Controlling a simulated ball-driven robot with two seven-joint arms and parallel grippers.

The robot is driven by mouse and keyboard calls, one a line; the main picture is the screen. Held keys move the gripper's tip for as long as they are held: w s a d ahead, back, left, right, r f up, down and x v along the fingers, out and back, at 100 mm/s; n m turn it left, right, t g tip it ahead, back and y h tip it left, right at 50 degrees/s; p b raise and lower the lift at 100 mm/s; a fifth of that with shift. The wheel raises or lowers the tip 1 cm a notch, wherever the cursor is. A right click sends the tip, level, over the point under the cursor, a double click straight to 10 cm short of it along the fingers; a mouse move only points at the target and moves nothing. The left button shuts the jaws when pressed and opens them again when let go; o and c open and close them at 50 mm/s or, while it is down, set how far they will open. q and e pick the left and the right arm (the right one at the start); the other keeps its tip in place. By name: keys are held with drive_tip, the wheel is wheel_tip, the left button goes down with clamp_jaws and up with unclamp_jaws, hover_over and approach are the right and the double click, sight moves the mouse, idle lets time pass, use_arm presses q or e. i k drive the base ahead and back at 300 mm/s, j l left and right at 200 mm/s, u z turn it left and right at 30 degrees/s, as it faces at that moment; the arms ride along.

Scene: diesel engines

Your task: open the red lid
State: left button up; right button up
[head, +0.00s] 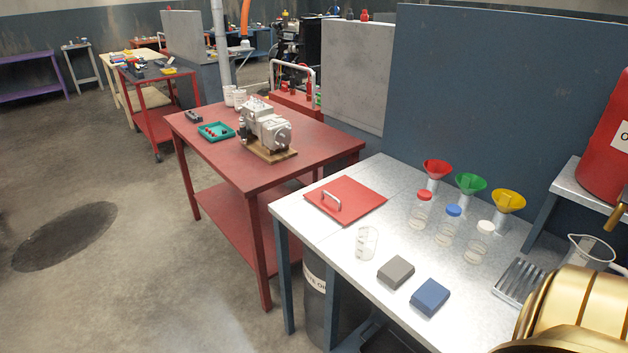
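The red lid (346,200) is a flat square plate lying flush on the left part of the grey metal bench. A metal bar handle (331,200) stands on its left side. The lid looks closed, lying flat, and what is under it is hidden. Neither my left nor my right gripper is in view, and nothing touches the lid.
The metal bench (310,232) also carries a clear beaker (367,242), grey block (396,272), blue block (430,297), capped bottles (449,226) and coloured funnels (470,184). A drum (316,290) stands below. A red table (310,150) adjoins behind.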

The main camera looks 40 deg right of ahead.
sight(344, 199)
drive_tip(key=i+z, duration=0.3)
drive_tip(key=i, duration=0.15)
drive_tip(key=i+j+z, duration=0.2)
drive_tip(key=i+z, duration=0.15)
drive_tip(key=i, duration=0.1)
